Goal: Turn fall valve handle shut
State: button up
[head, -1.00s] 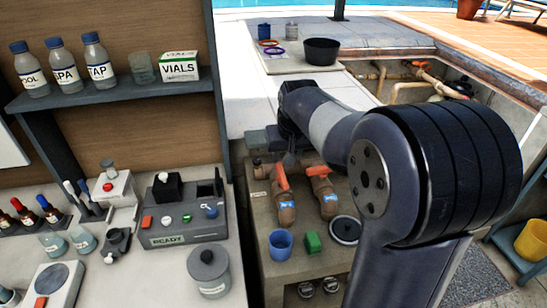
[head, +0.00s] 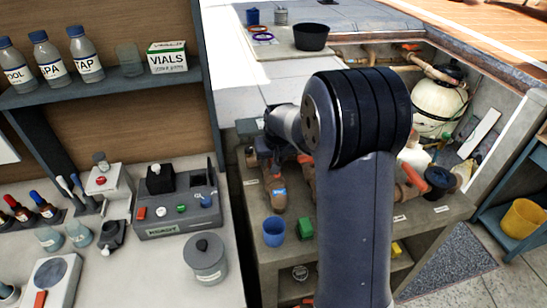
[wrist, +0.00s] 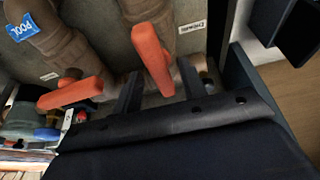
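In the wrist view two orange valve handles show on brown pipes. The right handle (wrist: 152,57) lies between the two dark fingers of my gripper (wrist: 158,68), which are apart, with a gap visible at its sides. The left handle (wrist: 72,93) lies outside the fingers, below a pipe with a blue POOL tag (wrist: 22,29). A white label (wrist: 191,27) beside the right handle is not clearly readable, so I cannot tell which is the fall valve. In the head view my arm hides the gripper. Another orange handle (head: 412,174) shows at right.
A dark bowl (head: 311,37) sits on the slab behind. A white tank (head: 438,108) stands in the pit. A grey jar (head: 205,260) is on the left counter.

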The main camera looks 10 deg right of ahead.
grip_shut()
dwell(0.4)
jog(key=shift+m+b, duration=0.3)
jog(key=shift+m, duration=0.1)
jog(key=m+h+b, duration=0.1)
jog(key=m, duration=0.1)
jog(key=m+b, duration=0.1)
jog(key=shift+a+f+m+h+b, duration=0.15)
jog(key=shift+a+m+h+b, duration=0.05)
jog(key=shift+m+h+b, duration=0.2)
jog(key=m+g+h+b, duration=0.1)
jog(key=m+b, duration=0.1)
jog(key=m, duration=0.2)
jog(key=shift+w, duration=0.15)
jog(key=m, duration=0.2)
jog(key=m+g+h+b, duration=0.1)
jog(key=m, duration=0.2)
jog(key=shift+w+a+g, duration=0.1)
jog(key=shift+g, duration=0.2)
jog(key=m+g, duration=0.1)
jog(key=m, duration=0.3)
jog(key=shift+r+g+h, duration=0.2)
jog(key=shift+g+h, duration=0.1)
jog(key=shift+g, duration=0.1)
jog(key=shift+m, duration=0.3)
